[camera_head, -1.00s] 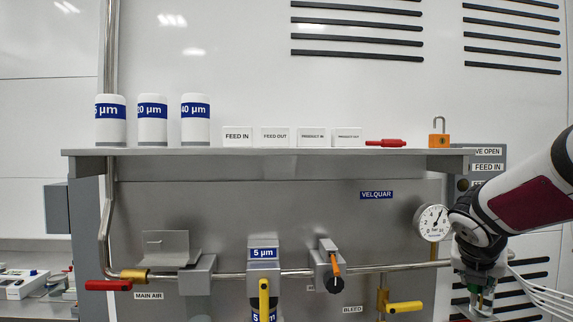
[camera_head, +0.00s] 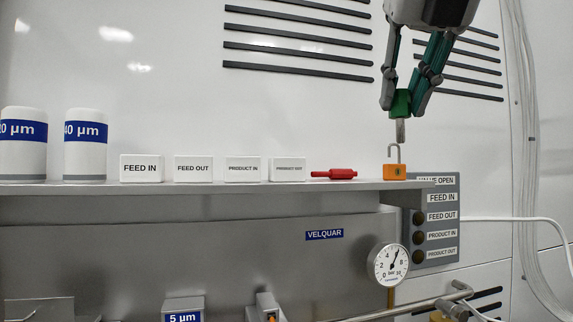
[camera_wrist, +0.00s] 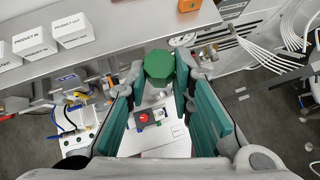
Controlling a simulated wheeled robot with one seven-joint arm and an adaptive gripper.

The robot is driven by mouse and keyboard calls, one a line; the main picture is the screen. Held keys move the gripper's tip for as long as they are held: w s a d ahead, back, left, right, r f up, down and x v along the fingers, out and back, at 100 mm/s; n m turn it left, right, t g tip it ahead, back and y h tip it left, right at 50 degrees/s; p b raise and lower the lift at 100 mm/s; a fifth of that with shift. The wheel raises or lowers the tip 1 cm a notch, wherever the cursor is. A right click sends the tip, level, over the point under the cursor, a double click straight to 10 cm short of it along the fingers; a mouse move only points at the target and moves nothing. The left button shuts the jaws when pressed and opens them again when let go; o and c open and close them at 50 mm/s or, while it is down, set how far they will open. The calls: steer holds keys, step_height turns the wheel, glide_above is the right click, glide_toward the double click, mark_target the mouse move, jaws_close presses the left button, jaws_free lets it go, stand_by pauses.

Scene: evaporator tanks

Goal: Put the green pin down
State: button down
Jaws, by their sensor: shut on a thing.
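The green pin (camera_head: 401,103) has a green head and a metal shank that points down. My gripper (camera_head: 402,100) is shut on its head and holds it in the air, above the right end of the grey shelf (camera_head: 225,187). The shank's tip hangs a little above the orange padlock (camera_head: 395,172) in the head view; whether it is in front of or over it I cannot tell from there. In the wrist view the green head (camera_wrist: 159,66) sits between the fingertips, off the shelf's front edge, with the padlock (camera_wrist: 189,5) beyond.
On the shelf stand a red pin-like piece (camera_head: 334,174), several white label blocks (camera_head: 142,168) and white filter cartridges (camera_head: 86,145). A pressure gauge (camera_head: 389,265) is below. Bare shelf shows between the red piece and the padlock.

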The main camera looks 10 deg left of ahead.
steer(key=shift+w+a+f+p, duration=0.65)
steer(key=shift+w+a+f, duration=0.3)
steer(key=shift+w, duration=1.35)
steer(key=shift+w+a+f+p, duration=0.7)
steer(key=shift+w+a, duration=0.3)
steer(key=shift+w, duration=1.25)
steer(key=shift+w+a+f+p, duration=0.55)
steer(key=shift+w+a+f, duration=0.4)
steer(key=shift+w, duration=1.35)
steer(key=shift+a+f, duration=0.1)
steer(key=c, duration=1.5)
jaws_free()
steer(key=shift+o, duration=0.5)
